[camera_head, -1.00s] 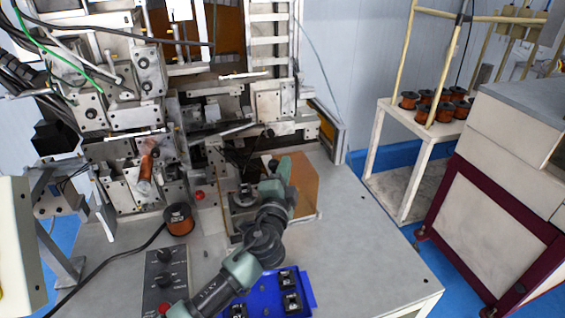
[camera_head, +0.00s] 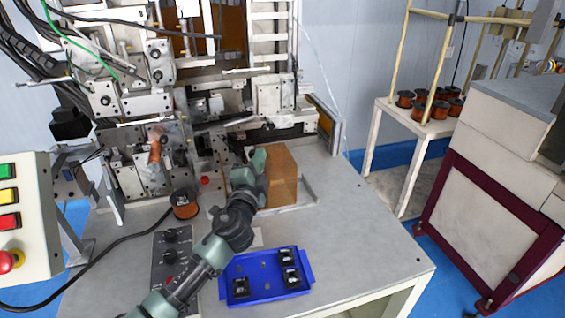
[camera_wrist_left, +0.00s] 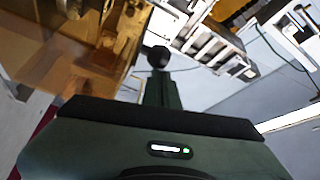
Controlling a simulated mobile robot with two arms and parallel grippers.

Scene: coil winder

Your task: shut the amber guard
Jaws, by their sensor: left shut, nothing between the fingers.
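The amber guard (camera_head: 283,178) is a see-through amber box on the machine table, in front of the winder. A bare strip of pale rail (camera_head: 309,190) shows to its right. My left gripper (camera_head: 254,166) is at the guard's left side in the head view and covers part of it; I cannot tell whether they touch. In the left wrist view, amber panels (camera_wrist_left: 85,72) fill the upper left, and a round black knob (camera_wrist_left: 158,57) shows just beyond the shut, empty fingers (camera_wrist_left: 160,88). My right gripper is in neither view.
A blue tray (camera_head: 265,290) with black parts lies in front of the guard. A copper spool (camera_head: 185,205) and a control box (camera_head: 172,252) stand to the left. The table's right side is clear. A button panel (camera_head: 25,225) is at far left.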

